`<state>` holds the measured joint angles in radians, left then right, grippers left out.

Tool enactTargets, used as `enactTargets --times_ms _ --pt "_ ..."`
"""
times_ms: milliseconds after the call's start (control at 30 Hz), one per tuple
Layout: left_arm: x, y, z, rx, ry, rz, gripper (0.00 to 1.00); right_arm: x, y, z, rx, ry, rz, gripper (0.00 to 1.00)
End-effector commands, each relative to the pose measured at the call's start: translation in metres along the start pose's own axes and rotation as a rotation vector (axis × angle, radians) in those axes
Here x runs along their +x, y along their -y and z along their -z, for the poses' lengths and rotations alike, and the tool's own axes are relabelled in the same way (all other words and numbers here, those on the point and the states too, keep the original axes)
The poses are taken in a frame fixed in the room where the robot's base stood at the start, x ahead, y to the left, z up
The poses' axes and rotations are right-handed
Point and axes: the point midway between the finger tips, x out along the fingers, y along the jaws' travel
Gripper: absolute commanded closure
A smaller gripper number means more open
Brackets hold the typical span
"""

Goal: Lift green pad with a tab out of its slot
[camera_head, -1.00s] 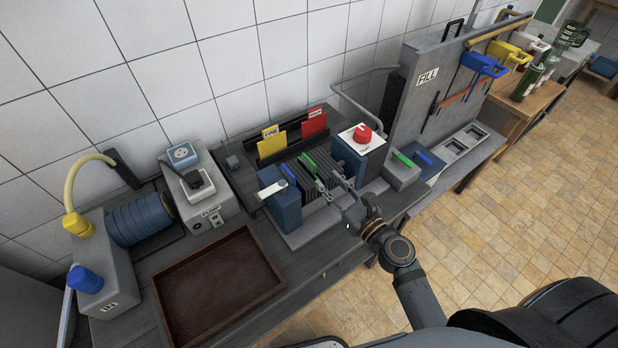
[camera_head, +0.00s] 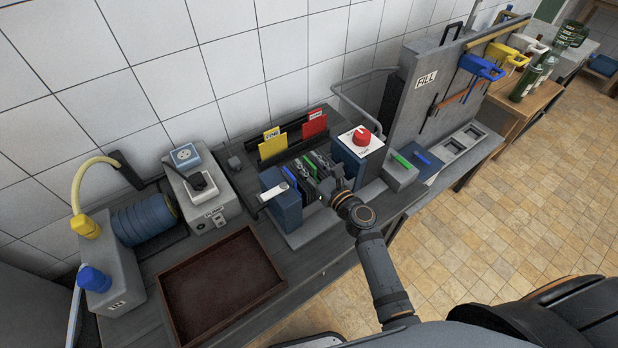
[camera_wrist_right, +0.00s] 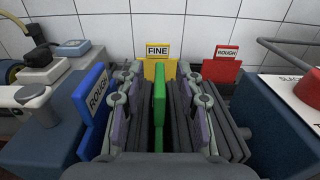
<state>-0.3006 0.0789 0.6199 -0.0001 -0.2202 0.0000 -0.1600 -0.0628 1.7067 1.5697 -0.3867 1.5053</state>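The green pad (camera_wrist_right: 158,105) stands upright in its slot among dark plates, its tab on top, in the middle of the right wrist view. Its tab (camera_head: 310,163) shows small in the head view, partly covered by my gripper. My right gripper (camera_wrist_right: 160,110) is open, with one finger on each side of the green pad and visible gaps between them. In the head view my right gripper (camera_head: 318,172) is over the plate rack. My left gripper is not in view.
A blue pad marked ROUGH (camera_wrist_right: 97,98) stands left of the fingers. Yellow FINE (camera_head: 273,144) and red (camera_head: 314,125) cards stand behind the rack. A red-knobbed box (camera_head: 358,145) stands to the right. An empty brown tray (camera_head: 222,287) lies front left.

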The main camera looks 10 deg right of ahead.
Motion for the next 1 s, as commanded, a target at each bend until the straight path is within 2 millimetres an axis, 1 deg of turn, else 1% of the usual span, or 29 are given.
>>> enactTargets --times_ms 200,467,867,1000 --pt "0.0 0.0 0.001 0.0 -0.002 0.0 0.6 0.001 0.0 0.001 0.0 -0.001 0.0 0.64" --pt "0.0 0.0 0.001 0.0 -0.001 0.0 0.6 0.001 0.0 0.001 0.0 -0.001 0.0 0.99" --pt "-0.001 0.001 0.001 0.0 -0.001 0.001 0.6 0.001 0.0 0.0 0.0 -0.001 0.0 1.0" --pt "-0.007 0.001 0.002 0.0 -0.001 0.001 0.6 0.001 0.0 -0.011 -0.001 0.001 0.0 1.0"
